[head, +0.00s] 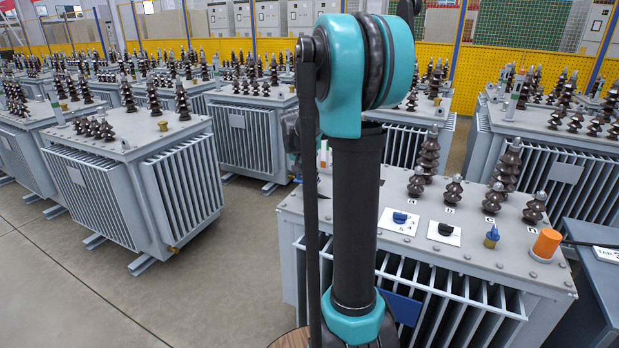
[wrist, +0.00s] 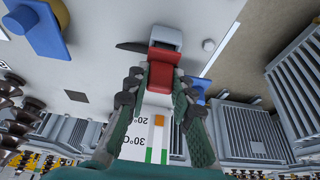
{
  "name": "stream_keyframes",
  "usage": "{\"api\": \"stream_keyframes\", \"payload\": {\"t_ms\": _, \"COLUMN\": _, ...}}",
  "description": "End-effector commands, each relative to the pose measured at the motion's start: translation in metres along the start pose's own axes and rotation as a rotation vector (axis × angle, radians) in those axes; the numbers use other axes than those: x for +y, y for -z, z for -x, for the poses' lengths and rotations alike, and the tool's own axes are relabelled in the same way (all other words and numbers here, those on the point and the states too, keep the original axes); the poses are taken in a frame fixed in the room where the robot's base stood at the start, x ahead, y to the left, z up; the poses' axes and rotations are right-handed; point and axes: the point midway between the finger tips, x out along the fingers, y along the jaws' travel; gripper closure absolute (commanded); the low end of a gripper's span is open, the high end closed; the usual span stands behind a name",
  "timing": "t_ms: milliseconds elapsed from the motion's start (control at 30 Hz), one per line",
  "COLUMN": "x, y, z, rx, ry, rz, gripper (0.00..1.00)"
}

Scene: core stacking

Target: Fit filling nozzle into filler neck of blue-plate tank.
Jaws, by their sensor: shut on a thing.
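The blue-plate tank (head: 455,258) is the near grey transformer at the right of the head view, with its blue plate (head: 403,307) on the front, partly behind my arm. My gripper (wrist: 160,83) shows in the wrist view with its fingers closed on a red block-shaped part, which I take as the filling nozzle (wrist: 163,72). A pale grey end (wrist: 165,38) lies beyond the red part, over the tank top. I cannot tell whether it belongs to the nozzle or the filler neck.
Dark bushings (head: 430,150), dial knobs (head: 400,219), a blue-and-yellow valve (head: 492,237) and an orange cylinder (head: 547,243) stand on the tank top. A marked gauge (wrist: 145,135) shows between the fingers. Other transformers (head: 130,185) stand around; the floor (head: 60,270) at left is clear.

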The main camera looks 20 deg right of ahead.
Motion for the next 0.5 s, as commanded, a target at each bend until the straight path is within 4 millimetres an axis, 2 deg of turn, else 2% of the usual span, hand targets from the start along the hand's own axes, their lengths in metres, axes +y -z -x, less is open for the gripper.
{"api": "stream_keyframes", "payload": {"t_ms": 500, "x": -0.0001, "y": -0.0044, "z": -0.0109, "rx": 0.000, "ry": 0.000, "rz": 0.000, "gripper": 1.00}}
